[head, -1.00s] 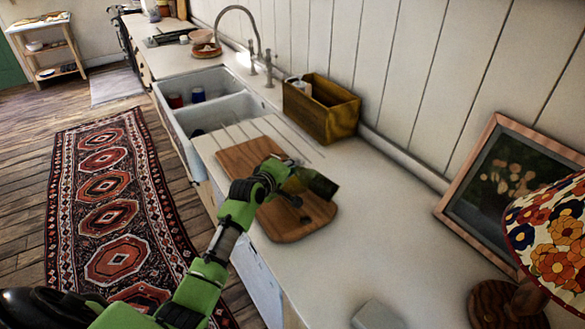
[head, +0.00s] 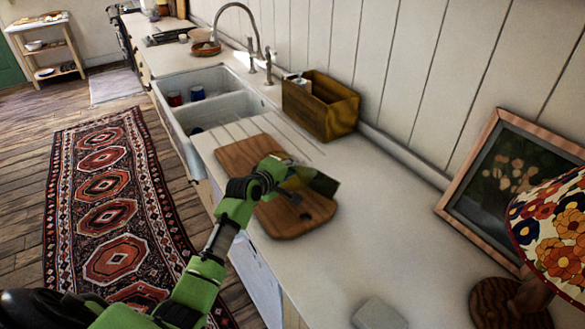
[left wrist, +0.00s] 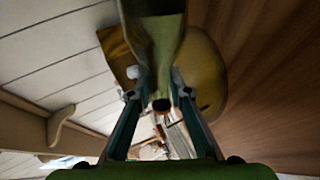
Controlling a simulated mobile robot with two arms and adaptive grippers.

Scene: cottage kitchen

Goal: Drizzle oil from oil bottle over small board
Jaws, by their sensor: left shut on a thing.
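The oil bottle (head: 320,182), dark olive green, lies tilted nearly on its side in my left gripper (head: 290,178). Its broad end points right in the head view. The left gripper is shut on it above the small board. In the left wrist view the bottle (left wrist: 155,45) stands between the two fingers (left wrist: 160,95), with its narrow round end towards the camera. The small board (head: 290,226) is brown wood with a hole near its front end and lies flat on the counter. The arm and bottle hide part of it. No oil stream can be made out. My right gripper is out of view.
A wooden box (head: 335,115) stands against the wall behind the board. A double sink (head: 238,105) lies beyond the board. A framed picture (head: 510,190) and a flowered lamp (head: 550,235) stand at the right. The counter (head: 385,225) between is mostly clear.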

